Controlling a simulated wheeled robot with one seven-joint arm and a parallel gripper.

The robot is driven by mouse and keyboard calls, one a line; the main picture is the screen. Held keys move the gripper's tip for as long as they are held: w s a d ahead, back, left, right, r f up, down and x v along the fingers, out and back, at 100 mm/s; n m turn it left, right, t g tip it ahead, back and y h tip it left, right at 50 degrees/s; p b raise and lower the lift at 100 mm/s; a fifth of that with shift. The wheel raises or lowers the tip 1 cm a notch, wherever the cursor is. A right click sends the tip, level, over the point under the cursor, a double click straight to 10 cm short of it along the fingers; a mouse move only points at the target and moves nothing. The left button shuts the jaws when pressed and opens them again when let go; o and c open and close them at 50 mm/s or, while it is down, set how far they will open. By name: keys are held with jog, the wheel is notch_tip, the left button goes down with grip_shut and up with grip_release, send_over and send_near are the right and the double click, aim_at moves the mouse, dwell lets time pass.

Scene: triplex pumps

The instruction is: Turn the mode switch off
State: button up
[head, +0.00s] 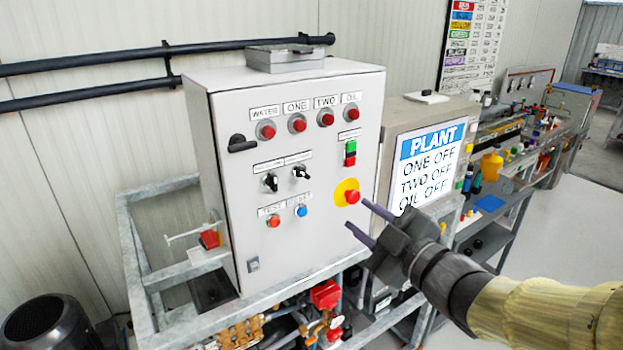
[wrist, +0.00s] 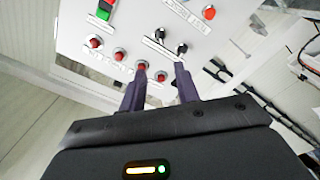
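Two black rotary switches are in the middle of the grey control panel (head: 330,240), a left one (head: 270,182) and a right one (head: 301,172). The left handle looks near upright; the right one is tilted. Their labels are too blurred to read, so I cannot tell which is the mode switch. Both switches also show in the wrist view, one (wrist: 160,33) beside the other (wrist: 182,48), beyond the fingertips. My gripper (head: 357,213) is open and empty, in front of the panel's lower right, apart from the switches. Its two fingers also show in the wrist view (wrist: 160,67).
Red lamps (head: 297,123) line the panel's top. A red emergency button (head: 352,196) on yellow is close to my fingertips. Orange (head: 274,221) and blue (head: 301,211) buttons sit below the switches. A PLANT screen (head: 428,165) reads ONE OFF, TWO OFF, OIL OFF.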

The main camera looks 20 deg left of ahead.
aim_at(305, 176)
jog(key=shift+w+a, duration=0.1)
jog(key=p+x, duration=0.5)
jog(key=x, duration=1.1)
jog(key=shift+r, duration=0.1)
jog(key=shift+w+a, duration=0.45)
grip_shut()
